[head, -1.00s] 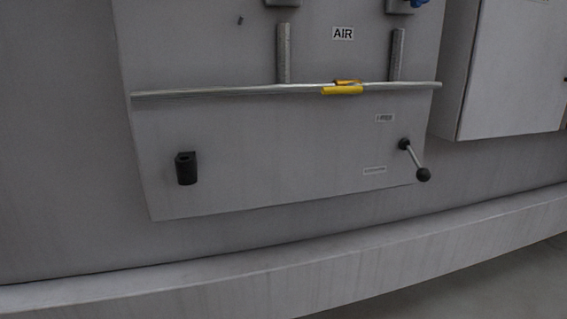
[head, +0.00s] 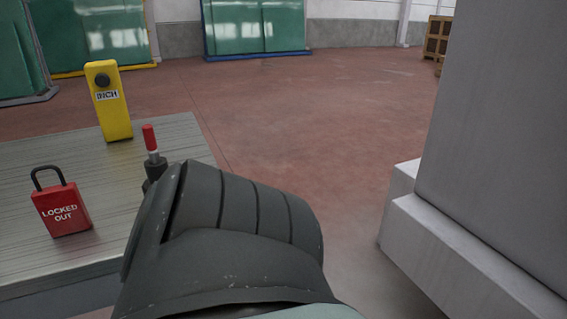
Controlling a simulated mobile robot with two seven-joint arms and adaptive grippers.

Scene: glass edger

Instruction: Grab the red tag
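A red padlock-shaped tag (head: 62,210) with a dark shackle and the white words LOCKED OUT is on the grey metal table (head: 95,243) at the left. It leans slightly and nothing touches it. A large dark grey link of my own arm fills the lower middle, to the right of the tag. I cannot tell which arm it belongs to. Neither gripper can be made out.
A yellow INCH box (head: 108,102) stands on the table behind the tag. A red-tipped upright piece (head: 151,140) with a dark base is partly hidden by my arm. A grey machine cabinet (head: 500,150) stands at the right. Open red floor (head: 320,120) lies between.

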